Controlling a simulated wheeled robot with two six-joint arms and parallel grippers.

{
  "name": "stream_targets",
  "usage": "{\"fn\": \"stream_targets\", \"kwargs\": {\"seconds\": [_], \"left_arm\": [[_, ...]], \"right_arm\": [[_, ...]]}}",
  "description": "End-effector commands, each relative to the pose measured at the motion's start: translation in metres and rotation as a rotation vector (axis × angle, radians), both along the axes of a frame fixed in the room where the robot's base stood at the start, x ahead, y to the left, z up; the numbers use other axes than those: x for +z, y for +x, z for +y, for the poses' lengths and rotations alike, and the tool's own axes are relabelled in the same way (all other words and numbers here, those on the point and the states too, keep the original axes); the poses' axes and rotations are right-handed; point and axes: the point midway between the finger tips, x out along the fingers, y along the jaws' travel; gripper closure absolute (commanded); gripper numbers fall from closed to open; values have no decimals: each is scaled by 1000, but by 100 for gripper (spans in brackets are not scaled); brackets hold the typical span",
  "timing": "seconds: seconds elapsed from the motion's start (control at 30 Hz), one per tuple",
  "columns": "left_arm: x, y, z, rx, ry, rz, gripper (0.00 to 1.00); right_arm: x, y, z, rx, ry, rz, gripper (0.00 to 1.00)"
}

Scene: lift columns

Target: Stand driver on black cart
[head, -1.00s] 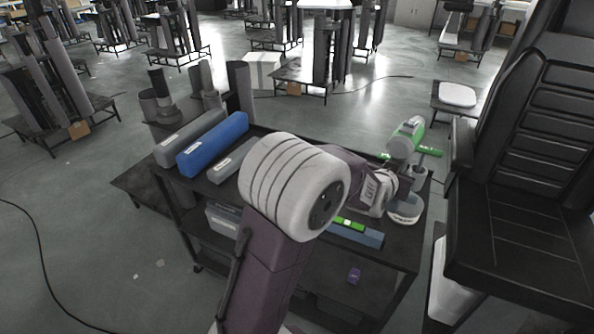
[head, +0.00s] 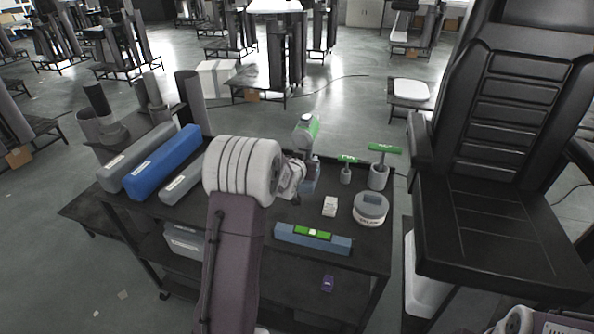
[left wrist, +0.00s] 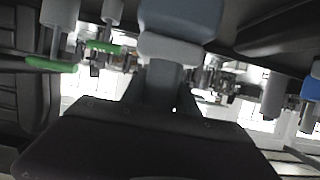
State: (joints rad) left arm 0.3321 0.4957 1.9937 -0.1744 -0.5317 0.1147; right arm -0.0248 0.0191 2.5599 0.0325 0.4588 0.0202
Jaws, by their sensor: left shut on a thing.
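The driver (head: 307,128), grey and green with a blue-grey foot, is near the back edge of the black cart (head: 270,205). My left gripper (head: 300,172) is shut on its handle, and the driver looks roughly upright. The foot and a pale band above it show upside down in the left wrist view (left wrist: 180,22), in front of the gripper's dark body. I cannot tell whether the foot touches the cart top. My own wrist hides part of the cart and grip.
A round grey container (head: 370,210), a small white box (head: 330,206), green T-handled tools (head: 379,172) and a blue bar with a green level (head: 313,240) are on the cart. Blue (head: 165,165) and grey long boxes lie left. A black chair (head: 490,200) stands right.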

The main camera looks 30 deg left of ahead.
Motion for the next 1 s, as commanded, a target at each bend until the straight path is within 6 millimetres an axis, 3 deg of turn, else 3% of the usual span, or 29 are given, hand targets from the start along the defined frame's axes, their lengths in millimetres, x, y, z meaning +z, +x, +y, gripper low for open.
{"fn": "stream_targets", "kwargs": {"seconds": [0.1, 0.33, 0.6, 0.97, 1.0], "left_arm": [[-7, 8, 16, 1, 3, -7, 100], [-13, 11, 21, -1, 2, -7, 100], [-51, 11, 21, -1, 2, -6, 100], [-54, 11, 21, -2, 3, -7, 100], [-57, 10, 20, -1, 1, -1, 61]], "right_arm": [[2, 0, 0, 0, 0, 0, 1], [2, 0, 0, 0, 0, 0, 1], [-3, 0, 0, 0, 0, 0, 1], [-6, 0, 0, 0, 0, 0, 1], [-7, 0, 0, 0, 0, 0, 1]]}}
